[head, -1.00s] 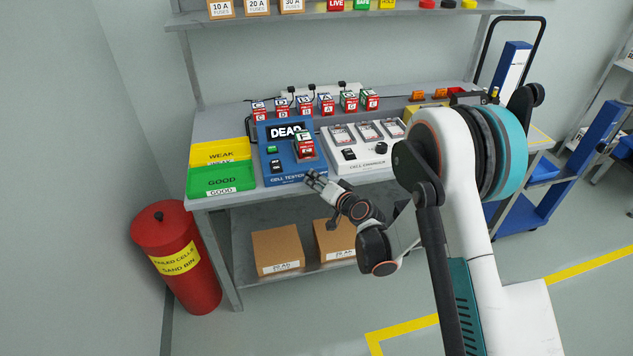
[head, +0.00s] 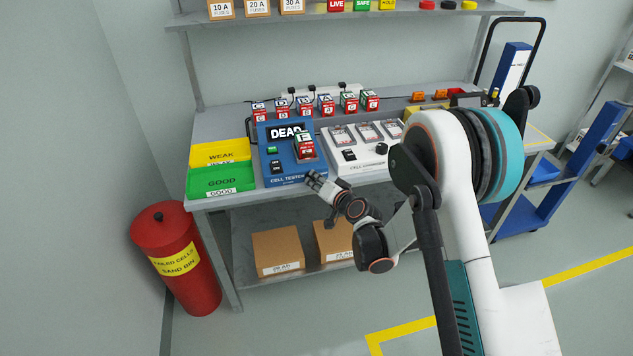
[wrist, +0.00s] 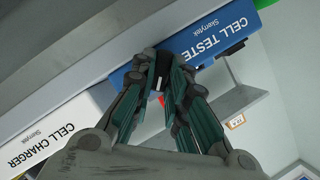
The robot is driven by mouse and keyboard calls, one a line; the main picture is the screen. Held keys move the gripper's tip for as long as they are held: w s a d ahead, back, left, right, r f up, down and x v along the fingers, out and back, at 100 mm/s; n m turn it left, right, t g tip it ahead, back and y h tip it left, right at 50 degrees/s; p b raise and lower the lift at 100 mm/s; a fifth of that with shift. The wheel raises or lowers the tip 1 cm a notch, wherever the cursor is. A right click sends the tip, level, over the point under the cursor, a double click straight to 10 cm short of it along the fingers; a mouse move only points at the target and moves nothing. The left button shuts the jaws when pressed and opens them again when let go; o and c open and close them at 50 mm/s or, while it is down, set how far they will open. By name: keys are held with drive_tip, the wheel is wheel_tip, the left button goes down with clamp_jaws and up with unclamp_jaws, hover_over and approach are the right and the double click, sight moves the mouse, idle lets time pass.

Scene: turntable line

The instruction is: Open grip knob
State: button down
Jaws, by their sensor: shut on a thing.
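The blue cell tester (head: 290,170) stands on the workbench, its screen reading DEAD. A cell marked F (head: 305,146) sits upright on it. My gripper (head: 313,177) is at the tester's lower right front corner; in the wrist view its fingers (wrist: 158,72) converge at the end of the tester's front face (wrist: 205,40). They are shut on a small dark part, which I take to be the grip knob (wrist: 158,76); the fingers hide most of it. The white cell charger (head: 362,172) stands just right of the tester, with a black knob (head: 381,149) on its top.
A green GOOD tray (head: 215,178) and a yellow WEAK tray (head: 220,150) lie left of the tester. Several cells (head: 325,107) stand in a row behind. A red sand bin (head: 178,270) stands at the bench's left. Boxes (head: 277,252) sit on the lower shelf.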

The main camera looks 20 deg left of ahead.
drive_tip(key=n+h, duration=0.2)
drive_tip(key=n, duration=0.1)
drive_tip(key=shift+s+a+r+t+b, duration=0.1)
drive_tip(key=shift+s+a+t+b, duration=0.1)
drive_tip(key=shift+t+b, duration=0.2)
drive_tip(key=shift+a+n+t+h+b, duration=0.15)
drive_tip(key=shift+n+t+h+b, duration=0.2)
drive_tip(key=shift+n+h, duration=0.75)
drive_tip(key=shift+n, duration=0.4)
drive_tip(key=c, duration=1.6)
unclamp_jaws()
drive_tip(key=shift+s, duration=0.1)
drive_tip(key=v, duration=1.2)
